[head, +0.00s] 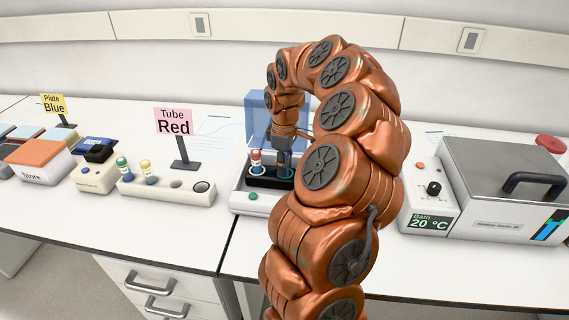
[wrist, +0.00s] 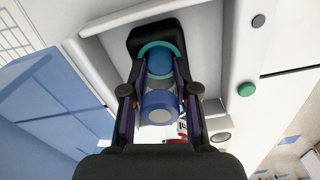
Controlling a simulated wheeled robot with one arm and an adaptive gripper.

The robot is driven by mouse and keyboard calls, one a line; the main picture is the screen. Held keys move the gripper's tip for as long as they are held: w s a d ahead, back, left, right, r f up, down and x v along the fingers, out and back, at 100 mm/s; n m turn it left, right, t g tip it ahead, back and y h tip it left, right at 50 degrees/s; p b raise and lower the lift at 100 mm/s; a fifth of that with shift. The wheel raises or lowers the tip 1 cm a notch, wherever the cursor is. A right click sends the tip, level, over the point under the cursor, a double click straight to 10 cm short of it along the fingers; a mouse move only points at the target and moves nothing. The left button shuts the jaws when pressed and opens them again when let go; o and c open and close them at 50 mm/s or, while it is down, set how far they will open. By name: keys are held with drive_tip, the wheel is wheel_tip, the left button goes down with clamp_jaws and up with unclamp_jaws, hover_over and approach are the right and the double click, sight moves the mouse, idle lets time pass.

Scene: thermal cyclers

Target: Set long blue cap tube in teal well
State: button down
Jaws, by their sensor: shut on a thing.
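My gripper (wrist: 160,92) is shut on the blue cap tube (wrist: 160,107), with a finger on each side of it. In the wrist view the tube's far end lines up with the teal well (wrist: 145,50), whose ring shows around it. I cannot tell how deep the end sits, or whether it is only above the well. In the head view my gripper (head: 283,158) is over the right part of the black block (head: 262,182) in the white cycler (head: 240,200); the tube is mostly hidden there. A red cap tube (head: 255,160) stands in the block's left well.
The cycler's translucent blue lid (head: 262,110) stands open behind the block. To the left, a white rack (head: 165,192) holds green-capped and yellow-capped tubes, beside a "Tube Red" sign (head: 174,122). A water bath (head: 500,190) stands to the right.

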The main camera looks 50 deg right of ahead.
drive_tip(key=shift+f, duration=0.1)
drive_tip(key=c, duration=0.9)
unclamp_jaws()
